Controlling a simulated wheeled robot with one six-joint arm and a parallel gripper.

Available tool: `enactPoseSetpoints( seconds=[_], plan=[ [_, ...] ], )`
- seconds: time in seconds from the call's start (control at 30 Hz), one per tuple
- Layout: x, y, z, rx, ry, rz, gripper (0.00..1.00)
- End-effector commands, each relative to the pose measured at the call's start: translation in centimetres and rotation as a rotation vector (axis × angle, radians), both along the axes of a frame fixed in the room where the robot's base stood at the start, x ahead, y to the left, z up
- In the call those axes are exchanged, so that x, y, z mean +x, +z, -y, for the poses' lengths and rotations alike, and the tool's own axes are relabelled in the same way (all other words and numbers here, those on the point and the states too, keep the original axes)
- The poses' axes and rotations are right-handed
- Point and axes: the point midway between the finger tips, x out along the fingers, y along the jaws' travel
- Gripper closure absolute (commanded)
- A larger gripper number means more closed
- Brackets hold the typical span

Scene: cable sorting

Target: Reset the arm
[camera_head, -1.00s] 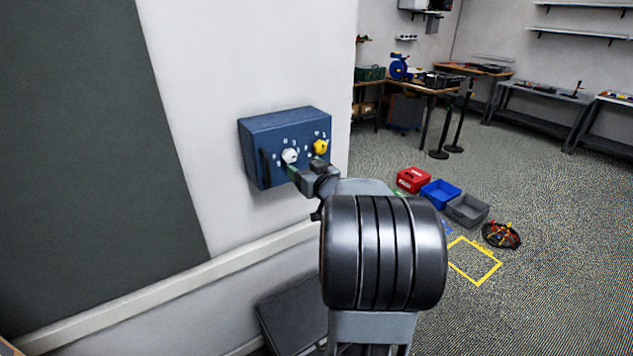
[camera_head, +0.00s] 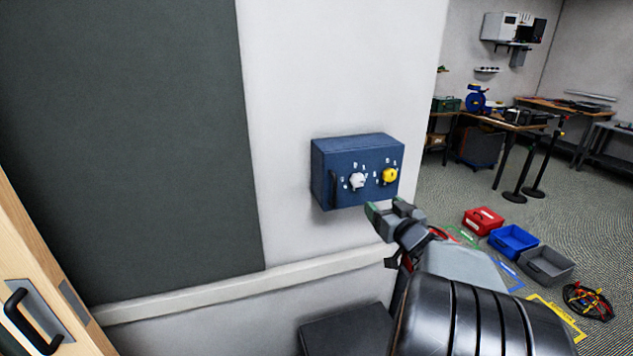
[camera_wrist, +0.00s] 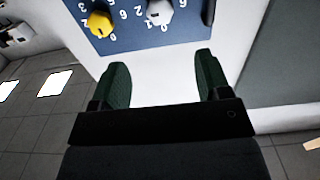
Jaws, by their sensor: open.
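My gripper (camera_head: 386,208) is open and empty, just below the blue control box (camera_head: 330,171) on the white wall. The box carries a white knob (camera_head: 357,180) and a yellow knob (camera_head: 389,176), with white numbers around them. In the wrist view, both green fingers (camera_wrist: 161,82) are spread apart with only white wall between them. The white knob (camera_wrist: 159,12) and yellow knob (camera_wrist: 100,22) are beyond the fingertips there, apart from them.
A wall rail (camera_head: 200,299) runs below the box. A wooden door (camera_head: 40,270) is at the left. Red (camera_head: 483,221), blue (camera_head: 513,242) and grey (camera_head: 546,265) bins and a cable bundle (camera_head: 588,301) are on the floor at right. Workbenches stand behind.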

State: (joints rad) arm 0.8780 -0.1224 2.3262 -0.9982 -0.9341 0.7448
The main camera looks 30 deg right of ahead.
Motion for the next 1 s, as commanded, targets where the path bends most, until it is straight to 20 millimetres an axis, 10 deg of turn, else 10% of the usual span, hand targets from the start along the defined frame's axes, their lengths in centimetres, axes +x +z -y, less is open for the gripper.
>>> enactPoseSetpoints(
  seconds=[0.27,0.57,0.77,1.0],
  plan=[
    [-0.2,-0.9,1.0,-0.048,-0.057,-0.059,0.30],
    [-5.3,-7.6,5.3,-0.020,-0.495,-0.532,0.30],
    [-8.3,-11.0,-2.6,0.106,-0.481,-0.929,0.30],
    [-11.6,-11.7,-17.6,0.190,-0.121,-1.245,0.30]
  ],
)
